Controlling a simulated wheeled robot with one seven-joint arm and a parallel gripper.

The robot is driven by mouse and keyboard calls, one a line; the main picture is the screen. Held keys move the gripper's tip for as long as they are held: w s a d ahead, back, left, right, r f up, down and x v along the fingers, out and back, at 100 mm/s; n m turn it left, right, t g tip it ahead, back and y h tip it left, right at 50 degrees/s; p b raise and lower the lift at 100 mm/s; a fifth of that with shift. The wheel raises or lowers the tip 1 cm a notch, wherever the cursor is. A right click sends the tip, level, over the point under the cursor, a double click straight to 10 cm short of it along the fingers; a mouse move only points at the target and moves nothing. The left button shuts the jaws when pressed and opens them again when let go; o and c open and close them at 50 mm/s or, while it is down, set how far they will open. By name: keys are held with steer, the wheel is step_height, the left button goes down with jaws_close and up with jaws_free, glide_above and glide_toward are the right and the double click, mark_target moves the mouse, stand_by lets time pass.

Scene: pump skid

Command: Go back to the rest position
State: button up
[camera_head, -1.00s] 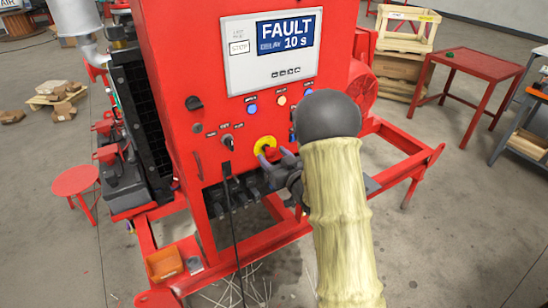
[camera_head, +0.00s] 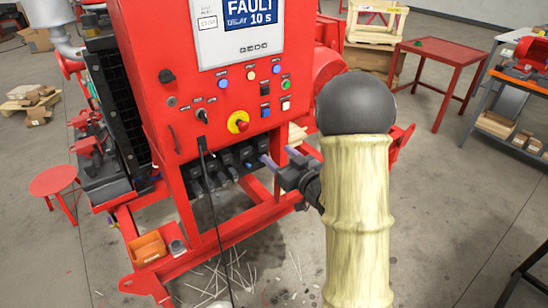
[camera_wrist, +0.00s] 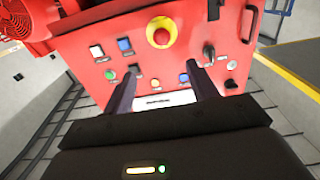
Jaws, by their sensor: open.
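My gripper (camera_head: 277,158) is open and empty in the head view, below and to the right of the red emergency-stop button (camera_head: 239,123) on its yellow ring. It stands apart from the red control panel (camera_head: 205,150). My arm hides part of the skid frame behind it. In the wrist view my gripper's two dark fingers (camera_wrist: 163,90) are spread with nothing between them. Beyond them is the panel face with the red button (camera_wrist: 161,33). The display (camera_head: 250,12) reads FAULT and 10 s.
A black cable (camera_head: 212,200) hangs from the panel front. A red stool (camera_head: 54,181) and an orange bin (camera_head: 148,248) are at the left. A red table (camera_head: 440,50) and a workbench (camera_head: 510,85) stand at the right. Open floor (camera_head: 440,200) lies at the lower right.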

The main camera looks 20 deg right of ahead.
steer(key=shift+s, duration=0.3)
steer(key=shift+a, duration=0.1)
steer(key=s+a+f+m+g+h, duration=0.1)
steer(key=s+f+m+g+h, duration=0.1)
steer(key=s+g, duration=0.5)
steer(key=s+a+f+m+g+h, duration=0.2)
steer(key=s+f+g+h, duration=0.2)
steer(key=s, duration=1)
steer(key=f+g, duration=0.1)
steer(key=g, duration=0.2)
steer(key=shift+s+a+f, duration=0.2)
steer(key=shift+s+f, duration=0.05)
steer(key=shift+s, duration=0.1)
stand_by(3.0)
